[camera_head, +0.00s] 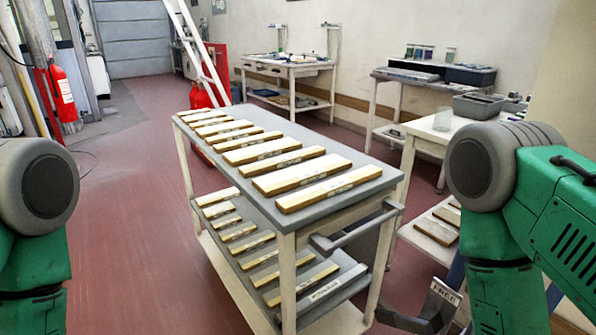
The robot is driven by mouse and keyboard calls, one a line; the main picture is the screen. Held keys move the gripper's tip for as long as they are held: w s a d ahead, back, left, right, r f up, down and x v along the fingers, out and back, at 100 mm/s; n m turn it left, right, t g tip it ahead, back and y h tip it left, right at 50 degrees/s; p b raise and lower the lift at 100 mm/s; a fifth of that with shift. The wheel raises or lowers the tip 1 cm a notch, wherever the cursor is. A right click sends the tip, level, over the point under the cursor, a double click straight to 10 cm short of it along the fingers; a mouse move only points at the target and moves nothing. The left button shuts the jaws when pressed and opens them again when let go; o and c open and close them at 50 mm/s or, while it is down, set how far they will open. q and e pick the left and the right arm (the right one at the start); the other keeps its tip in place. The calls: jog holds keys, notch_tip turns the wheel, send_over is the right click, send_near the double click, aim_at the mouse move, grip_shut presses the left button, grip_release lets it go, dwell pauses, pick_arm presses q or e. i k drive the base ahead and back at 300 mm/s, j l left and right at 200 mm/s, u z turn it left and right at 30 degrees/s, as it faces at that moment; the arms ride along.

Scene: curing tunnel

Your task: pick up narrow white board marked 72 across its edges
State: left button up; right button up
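Several narrow pale boards lie in a row across the top of a grey-topped cart (352,155). The nearest top board (328,180) is cream-white with a brown wooden edge. Marks on the board edges are too small to read, so I cannot tell which is marked 72. More narrow boards, such as this one (302,283), lie on the cart's lower shelf. A whitish strip with dark lettering (335,285) is at that shelf's near end.
A grey handle (355,230) juts from the cart's near end. A side table (425,130) with a grey bin (478,105) stands at right. Red floor (130,220) is clear left of the cart.

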aim_at(236, 158)
jog(key=z, duration=0.4)
jog(key=j+z, duration=0.1)
jog(key=z, duration=0.25)
jog(key=j+z, duration=0.1)
jog(key=z, duration=0.3)
jog(key=j+z, duration=0.1)
jog(key=z, duration=0.25)
jog(key=j+z, duration=0.25)
jog(key=j, duration=0.2)
jog(key=k+j+z, duration=0.1)
jog(key=j+z, duration=0.15)
jog(key=j, duration=0.2)
jog(key=k+j+z, duration=0.1)
jog(key=j+z, duration=0.15)
jog(key=j, duration=0.2)
jog(key=k+j+z, duration=0.1)
jog(key=j+z, duration=0.15)
jog(key=j, duration=0.2)
jog(key=k+j+z, duration=0.25)
jog(key=j, duration=0.15)
jog(key=k+j+z, duration=0.25)
jog(key=i+j, duration=0.1)
